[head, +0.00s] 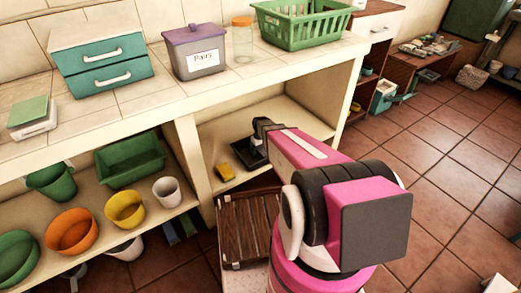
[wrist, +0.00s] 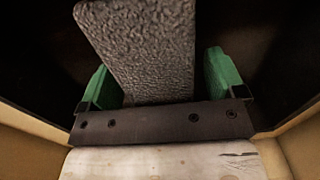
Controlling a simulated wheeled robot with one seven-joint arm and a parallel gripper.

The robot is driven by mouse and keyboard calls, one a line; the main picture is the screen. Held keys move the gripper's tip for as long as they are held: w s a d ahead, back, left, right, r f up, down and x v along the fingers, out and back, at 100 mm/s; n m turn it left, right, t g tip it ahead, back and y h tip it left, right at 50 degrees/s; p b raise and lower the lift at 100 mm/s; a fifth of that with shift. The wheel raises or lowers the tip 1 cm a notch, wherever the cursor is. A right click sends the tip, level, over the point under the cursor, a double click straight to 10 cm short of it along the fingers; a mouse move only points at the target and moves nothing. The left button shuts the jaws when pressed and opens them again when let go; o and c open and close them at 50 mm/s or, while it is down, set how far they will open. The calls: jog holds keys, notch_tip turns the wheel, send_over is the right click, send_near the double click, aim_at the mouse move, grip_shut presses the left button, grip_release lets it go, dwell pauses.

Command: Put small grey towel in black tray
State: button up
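The black tray (head: 243,153) sits on the lower shelf under the counter in the head view, partly hidden by my arm. My gripper (head: 262,135) is over this tray, its fingers hidden there. In the wrist view my gripper (wrist: 162,85) has its two green fingers wide apart. The small grey towel (wrist: 145,48), with a rough texture, extends up the picture from between them. A gap shows between the towel and the right finger; the left finger is close to or touching its edge. The dark surface around the towel appears to be the tray. The towel cannot be seen in the head view.
A yellow sponge (head: 225,172) lies left of the tray on the shelf. A shelf divider (head: 190,155) stands to the left, with several pots beyond it. A dark wooden slatted piece (head: 247,228) is below. Open tiled floor (head: 440,190) lies to the right.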

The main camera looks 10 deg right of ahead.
jog(key=shift+r, duration=0.1)
notch_tip(320, 180, up, 12)
jog(key=s+r+m, duration=0.2)
jog(key=s+r, duration=0.3)
jog(key=s, duration=0.4)
jog(key=s+r+m, duration=0.2)
jog(key=s+r, duration=0.3)
jog(key=s, duration=0.5)
jog(key=shift+a+r, duration=0.2)
jog(key=shift+r, duration=0.2)
